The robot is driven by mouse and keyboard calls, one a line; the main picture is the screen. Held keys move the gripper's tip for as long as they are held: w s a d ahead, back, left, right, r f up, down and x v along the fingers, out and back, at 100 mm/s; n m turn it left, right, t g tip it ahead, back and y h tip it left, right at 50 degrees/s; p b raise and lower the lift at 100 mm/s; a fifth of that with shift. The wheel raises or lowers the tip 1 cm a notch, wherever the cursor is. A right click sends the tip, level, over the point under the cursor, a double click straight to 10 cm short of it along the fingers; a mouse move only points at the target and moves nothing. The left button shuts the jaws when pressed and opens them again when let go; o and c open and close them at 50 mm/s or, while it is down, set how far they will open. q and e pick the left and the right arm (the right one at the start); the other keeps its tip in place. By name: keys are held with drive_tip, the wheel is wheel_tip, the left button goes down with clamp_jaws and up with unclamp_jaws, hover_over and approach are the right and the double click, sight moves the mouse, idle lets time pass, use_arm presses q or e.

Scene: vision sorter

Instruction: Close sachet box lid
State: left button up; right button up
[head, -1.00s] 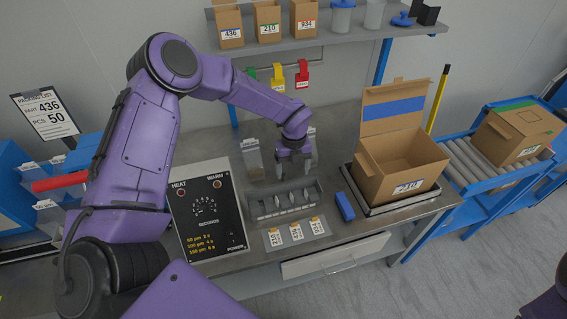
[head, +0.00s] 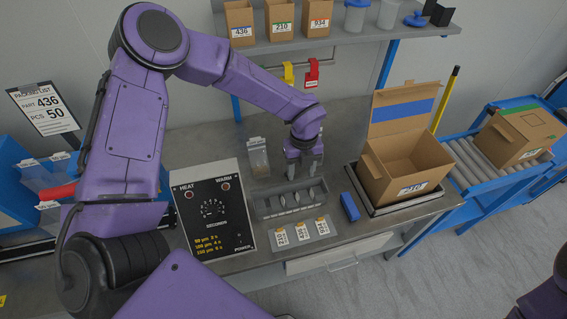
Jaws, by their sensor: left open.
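An open brown cardboard box (head: 388,187) with a 210 label stands at the right of the bench. Its lid flap (head: 402,90), with a blue strip, stands raised at the back. I cannot tell for sure whether this is the sachet box. My left gripper (head: 304,177) points down over the back of a grey slotted rack (head: 264,210), left of the box and apart from it. It is open, and nothing shows between its fingers. My right gripper is out of the picture; only a purple part of that arm shows at the lower right.
A black-faced heat sealer (head: 212,212) stands left of the rack. Labelled cards (head: 301,233) lie in front of the rack, and a blue block (head: 350,207) lies beside the box. A clear container (head: 258,158) stands behind. A shelf (head: 350,40) runs above; a roller conveyor (head: 480,160) lies right.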

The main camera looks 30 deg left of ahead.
use_arm(q)
wheel_tip(320, 180, up, 11)
drive_tip(key=b, duration=0.3)
drive_tip(key=shift+w+d, duration=0.4)
drive_tip(key=shift+w, duration=0.05)
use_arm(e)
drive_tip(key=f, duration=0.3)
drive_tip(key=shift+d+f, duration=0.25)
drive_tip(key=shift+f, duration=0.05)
